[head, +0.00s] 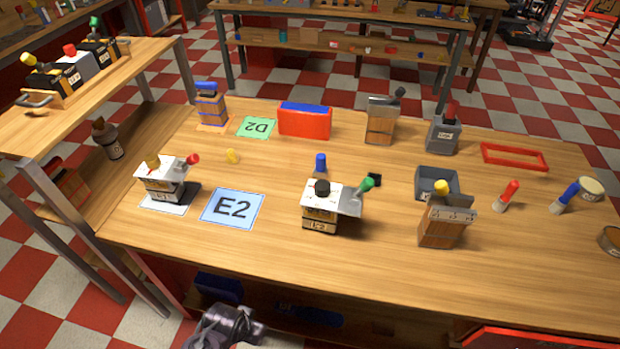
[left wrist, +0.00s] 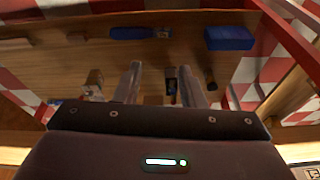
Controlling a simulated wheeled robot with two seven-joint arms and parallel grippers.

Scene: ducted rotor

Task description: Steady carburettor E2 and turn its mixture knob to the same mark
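A blue card marked E2 (head: 232,208) lies bare on the table. Right of it stands a carburettor (head: 320,222) with a white top, wooden body, black knob (head: 322,187) and green-tipped lever (head: 362,189); its label is too small to read surely. Left of the card, a similar carburettor (head: 160,188) with a yellow knob and red-tipped lever stands on a white card. The knob marks are too small to read. My left gripper (left wrist: 160,76) is open, its two fingers apart before the shelf under the table, touching neither carburettor. My right gripper is not in view.
A wooden block (head: 440,228) with a yellow knob, a grey tray (head: 437,178), a red box (head: 304,122), a green D2 card (head: 257,127) and a red frame (head: 514,157) lie around. A shelf rack (head: 150,60) stands left. The table's front middle (head: 250,255) is clear.

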